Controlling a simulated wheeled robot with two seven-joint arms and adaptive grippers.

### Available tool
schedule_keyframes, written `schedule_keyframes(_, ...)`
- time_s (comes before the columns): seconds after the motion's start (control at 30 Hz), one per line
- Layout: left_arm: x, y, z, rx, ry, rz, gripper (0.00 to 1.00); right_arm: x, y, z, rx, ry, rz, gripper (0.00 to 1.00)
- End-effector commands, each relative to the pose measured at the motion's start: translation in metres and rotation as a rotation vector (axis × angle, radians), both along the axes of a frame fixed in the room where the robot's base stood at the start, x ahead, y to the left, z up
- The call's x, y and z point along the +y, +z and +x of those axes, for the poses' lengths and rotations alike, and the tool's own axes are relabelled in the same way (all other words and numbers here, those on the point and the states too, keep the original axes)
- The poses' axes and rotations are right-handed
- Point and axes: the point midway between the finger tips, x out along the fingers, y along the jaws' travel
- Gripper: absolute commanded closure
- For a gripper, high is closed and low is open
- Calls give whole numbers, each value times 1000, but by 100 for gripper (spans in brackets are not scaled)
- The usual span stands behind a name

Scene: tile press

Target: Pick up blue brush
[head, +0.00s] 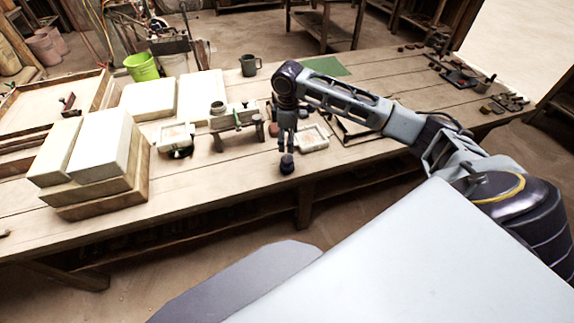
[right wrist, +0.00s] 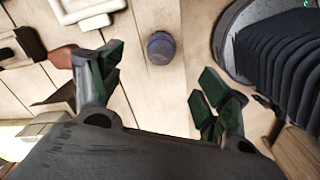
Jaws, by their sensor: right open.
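A small dark blue round piece, which looks like the blue brush (head: 287,163), stands near the front edge of the wooden table. In the right wrist view the blue brush (right wrist: 161,47) shows from above as a round knob on the planks, between and a little beyond the fingertips. My right gripper (head: 286,143) points down just above and behind it in the head view. Its green-padded fingers (right wrist: 162,68) are spread wide with nothing between them. Bristles cannot be made out. My left gripper is in neither view.
A small wooden stand (head: 236,134) and a framed tile (head: 312,138) lie close to the gripper. White blocks on a wooden base (head: 97,195) are at the left. A dark green mug (head: 250,65) and a green mat (head: 325,66) are behind. The table's front strip left of the brush is clear.

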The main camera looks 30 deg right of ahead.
Motion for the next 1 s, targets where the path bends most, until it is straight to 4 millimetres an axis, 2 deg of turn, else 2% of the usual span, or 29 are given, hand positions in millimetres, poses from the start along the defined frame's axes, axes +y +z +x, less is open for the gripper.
schedule_keyframes(0.6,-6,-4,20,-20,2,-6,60,-1,-74,1,2,-1,1,24)
schedule_keyframes(0.77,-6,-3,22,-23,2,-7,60,-1,-81,1,1,0,1,24)
schedule_keyframes(1.0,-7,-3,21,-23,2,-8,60,-1,-82,1,0,0,0,24)
